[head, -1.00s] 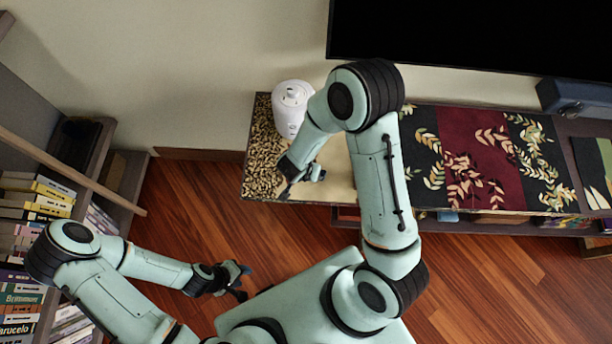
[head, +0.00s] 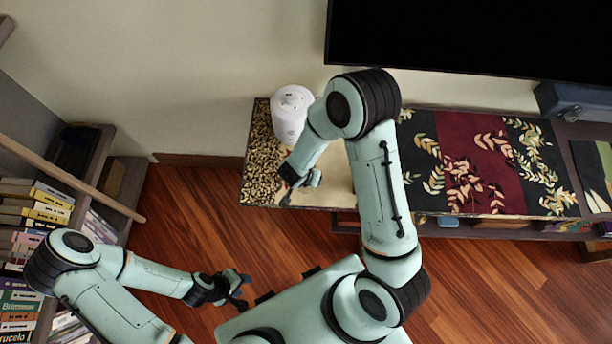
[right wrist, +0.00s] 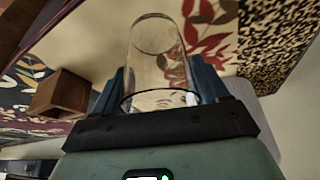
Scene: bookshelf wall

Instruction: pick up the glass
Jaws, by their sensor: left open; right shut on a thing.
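The clear glass (right wrist: 158,60) shows in the right wrist view between the two blue fingers of my right gripper (right wrist: 160,85). The gripper is shut on it, and the dark wrist bar covers its near end. In the head view my right gripper (head: 302,183) is over the front left part of the cabinet top; I cannot make out the glass there. My left gripper (head: 241,288) is open and empty over the floor, well away from the cabinet.
A white rounded appliance (head: 291,116) stands on the cabinet's patterned left end (head: 262,165), just behind my right gripper. A large black screen (head: 470,40) hangs above. Bookshelves (head: 60,215) stand at the left. Wooden floor (head: 190,215) lies clear between them.

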